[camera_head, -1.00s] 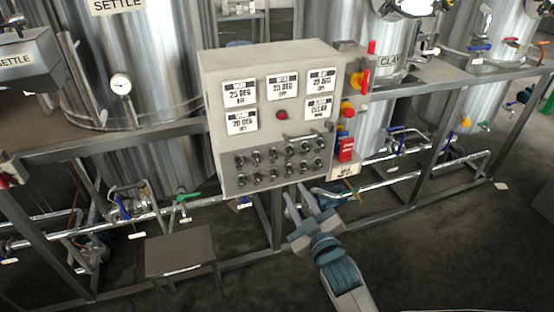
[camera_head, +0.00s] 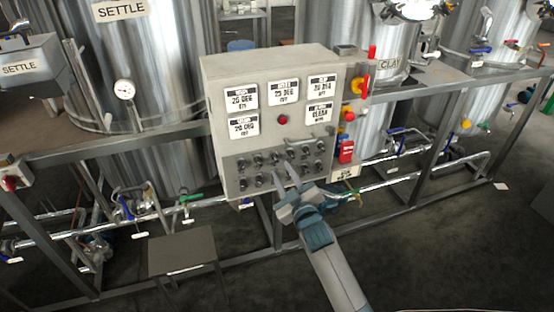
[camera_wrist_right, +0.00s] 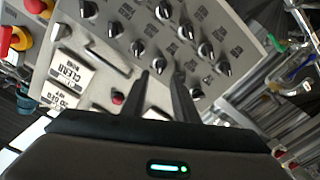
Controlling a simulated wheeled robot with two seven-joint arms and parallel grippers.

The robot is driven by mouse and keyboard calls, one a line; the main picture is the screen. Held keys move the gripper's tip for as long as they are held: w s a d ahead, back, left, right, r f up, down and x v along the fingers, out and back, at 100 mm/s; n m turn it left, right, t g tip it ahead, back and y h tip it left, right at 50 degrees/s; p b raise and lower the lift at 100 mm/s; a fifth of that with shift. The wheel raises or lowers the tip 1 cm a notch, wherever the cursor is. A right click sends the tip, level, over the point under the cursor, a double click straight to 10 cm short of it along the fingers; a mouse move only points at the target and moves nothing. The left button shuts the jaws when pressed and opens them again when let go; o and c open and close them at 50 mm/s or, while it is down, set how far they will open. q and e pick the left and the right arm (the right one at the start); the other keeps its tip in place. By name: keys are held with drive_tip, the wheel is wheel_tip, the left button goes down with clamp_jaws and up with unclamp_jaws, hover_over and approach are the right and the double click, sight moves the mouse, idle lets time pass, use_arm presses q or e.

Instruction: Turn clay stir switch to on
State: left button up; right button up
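The grey control panel (camera_head: 212,120) stands in the middle of the head view. Two rows of black rotary switches (camera_head: 258,159) run along its lower part. They also show in the right wrist view (camera_wrist_right: 137,48), where their small labels are too blurred to tell which is the clay stir switch. My right gripper (camera_head: 286,172) is in front of the lower row, right of the row's middle. In the right wrist view (camera_wrist_right: 161,76) its two fingers are apart, with a gap between the tips and nothing clearly held. Whether the tips touch a switch cannot be told. My left gripper is out of view.
A red emergency-style knob (camera_head: 348,114) and a red box (camera_head: 346,151) sit at the panel's right side. Metal rails and pipes (camera_head: 400,181) run below. A small metal stand (camera_head: 182,251) is at the lower left.

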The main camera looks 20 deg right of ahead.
sight(276, 159)
drive_tip(key=shift+w+a+p, duration=0.1)
drive_tip(key=shift+w+p, duration=0.45)
drive_tip(key=shift+w, duration=2.45)
clamp_jaws()
